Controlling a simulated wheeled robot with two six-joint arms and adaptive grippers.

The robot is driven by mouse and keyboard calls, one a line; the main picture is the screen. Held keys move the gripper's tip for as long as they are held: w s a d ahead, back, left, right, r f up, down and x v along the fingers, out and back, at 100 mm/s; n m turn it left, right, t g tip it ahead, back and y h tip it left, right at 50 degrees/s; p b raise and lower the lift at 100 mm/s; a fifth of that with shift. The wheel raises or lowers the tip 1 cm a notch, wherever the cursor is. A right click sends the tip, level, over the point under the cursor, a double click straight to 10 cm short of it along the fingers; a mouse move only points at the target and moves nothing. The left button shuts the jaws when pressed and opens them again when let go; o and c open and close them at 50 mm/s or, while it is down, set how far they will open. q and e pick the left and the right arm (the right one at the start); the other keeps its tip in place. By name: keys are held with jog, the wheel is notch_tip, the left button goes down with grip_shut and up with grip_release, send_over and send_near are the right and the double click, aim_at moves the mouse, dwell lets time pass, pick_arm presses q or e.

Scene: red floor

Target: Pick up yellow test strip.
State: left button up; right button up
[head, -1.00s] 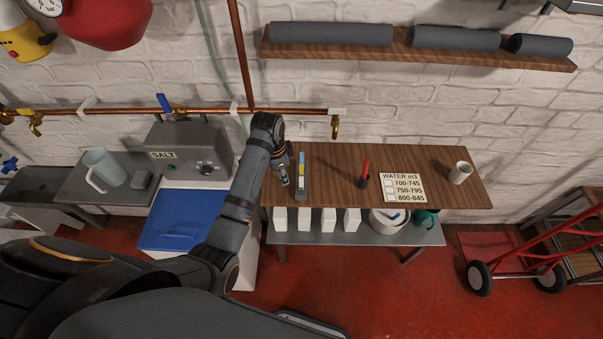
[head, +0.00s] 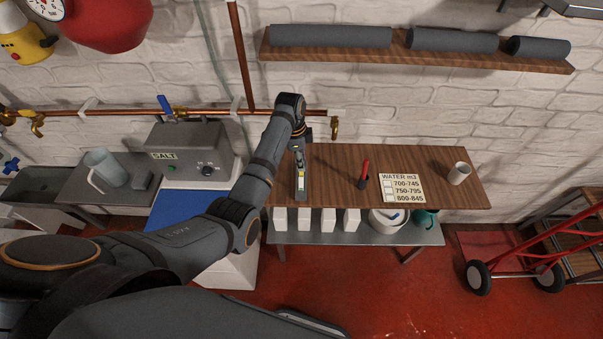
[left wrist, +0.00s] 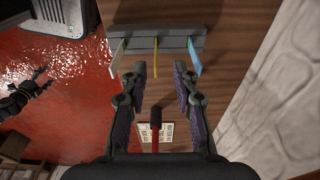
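A grey holder (left wrist: 155,41) with several slots lies across the top of the left wrist view; it also shows on the wooden table in the head view (head: 301,194). A thin yellow test strip (left wrist: 156,58) stands in its middle. A blue strip (left wrist: 196,60) is to its right and a pale strip (left wrist: 117,58) to its left. My left gripper (left wrist: 160,72) is open and empty, its two fingers on either side of the yellow strip's line and short of the holder. In the head view, my arm partly hides the holder.
A brick wall is behind. Pipes (head: 200,112) run along it.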

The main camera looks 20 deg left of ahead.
aim_at(301, 174)
pick_arm(q)
jog(key=f, duration=0.4)
jog(key=shift+s+d+f+p, duration=0.2)
jog(key=shift+f+p, duration=0.15)
jog(key=shift+p, duration=0.05)
grip_shut()
